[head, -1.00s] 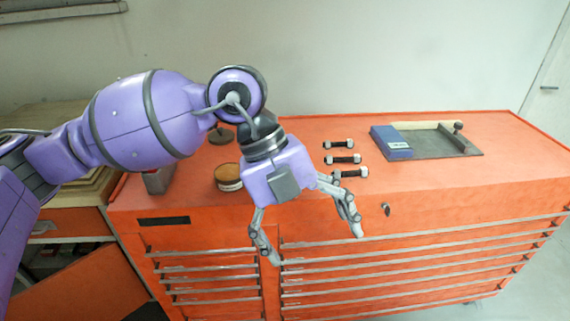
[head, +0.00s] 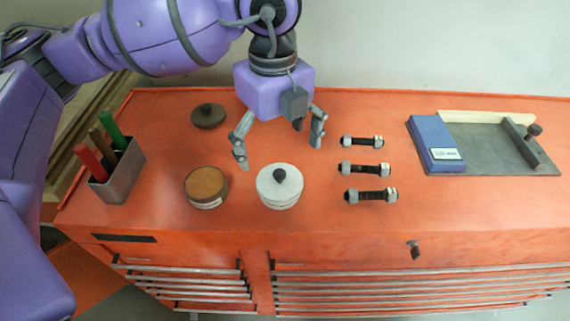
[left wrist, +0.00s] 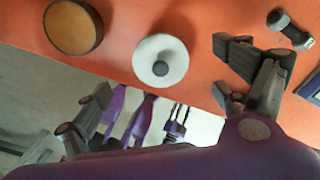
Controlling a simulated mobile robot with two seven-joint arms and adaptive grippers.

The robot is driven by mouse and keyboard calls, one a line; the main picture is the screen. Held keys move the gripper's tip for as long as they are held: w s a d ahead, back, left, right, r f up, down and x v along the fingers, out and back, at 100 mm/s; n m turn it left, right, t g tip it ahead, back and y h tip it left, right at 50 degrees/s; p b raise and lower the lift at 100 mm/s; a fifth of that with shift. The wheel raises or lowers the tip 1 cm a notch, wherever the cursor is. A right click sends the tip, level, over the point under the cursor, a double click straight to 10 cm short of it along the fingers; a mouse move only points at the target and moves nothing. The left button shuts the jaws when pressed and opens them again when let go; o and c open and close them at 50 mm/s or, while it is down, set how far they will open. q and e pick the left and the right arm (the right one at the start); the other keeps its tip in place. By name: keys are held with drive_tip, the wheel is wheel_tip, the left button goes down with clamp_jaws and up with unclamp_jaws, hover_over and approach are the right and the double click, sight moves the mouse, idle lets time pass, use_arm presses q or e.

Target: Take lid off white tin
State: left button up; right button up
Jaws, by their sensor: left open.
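The white tin (head: 281,197) stands upright on the orange cabinet top. Its white lid (head: 264,180) with a black knob (head: 279,174) sits on it. In the left wrist view the lid (left wrist: 147,62) shows from above, between the spread fingers. My left gripper (head: 278,149) is open and empty, pointing down. In the head view its fingertips appear just behind the tin, apart from the knob. Its fingers also show at either side of the left wrist view (left wrist: 163,72). My right gripper is not seen.
Left of the white tin stands an open tin with brown contents (head: 206,184). A dark knobbed lid (head: 208,117) lies behind it. A grey holder (head: 120,178) with coloured handles stands at far left. Several bolts (head: 366,169) lie right, then a grey tray (head: 490,150) with a blue box (head: 433,146).

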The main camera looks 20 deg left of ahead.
sight(277, 171)
use_arm(q)
drive_tip(key=shift+s+f, duration=0.25)
drive_tip(key=shift+f, duration=0.25)
drive_tip(key=shift+s+f, duration=0.2)
drive_tip(key=shift+f, duration=0.3)
wheel_tip(277, 171, down, 5)
drive_tip(key=shift+w+d+r, duration=0.1)
drive_tip(key=shift+d+r, duration=0.05)
drive_tip(key=shift+r, duration=0.05)
drive_tip(key=shift+f, duration=0.2)
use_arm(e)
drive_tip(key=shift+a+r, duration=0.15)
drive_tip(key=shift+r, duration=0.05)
use_arm(q)
drive_tip(key=c, duration=1)
drive_tip(key=shift+c, duration=0.6)
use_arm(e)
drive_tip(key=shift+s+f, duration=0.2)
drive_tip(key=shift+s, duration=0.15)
